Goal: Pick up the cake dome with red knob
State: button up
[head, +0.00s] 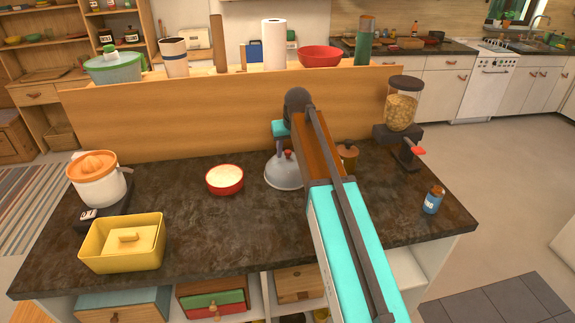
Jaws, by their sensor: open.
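The cake dome (283,174) is a grey, shiny dome standing on the dark counter, near its middle. Its dark red knob (287,154) is on top. My arm comes in from the lower right and hides the dome's right side. My gripper (281,142) is open and shows only in part, pointing down just above and behind the knob. My arm hides much of it. I cannot tell whether the fingers are around the knob or apart from it.
A red bowl (225,180) stands left of the dome. A yellow box (123,243) and a citrus juicer (98,179) are at the left. A dispenser (402,107) and a blue bottle (433,200) are at the right. A wooden panel (180,120) rises behind the counter.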

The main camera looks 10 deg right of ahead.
dwell(0.4)
grip_shut()
dwell(0.4)
jog(key=shift+r+b, duration=0.65)
jog(key=shift+r, duration=1.1)
jog(key=s+d+b, duration=0.1)
jog(key=s+d, duration=0.3)
jog(key=s, duration=0.3)
jog(key=s+d+r+b, duration=0.1)
jog(key=s+d+b, duration=0.1)
jog(key=s+d, duration=0.2)
jog(key=s, duration=0.2)
jog(key=shift+s+r, duration=0.25)
jog(key=shift+s, duration=0.15)
jog(key=shift+d, duration=0.1)
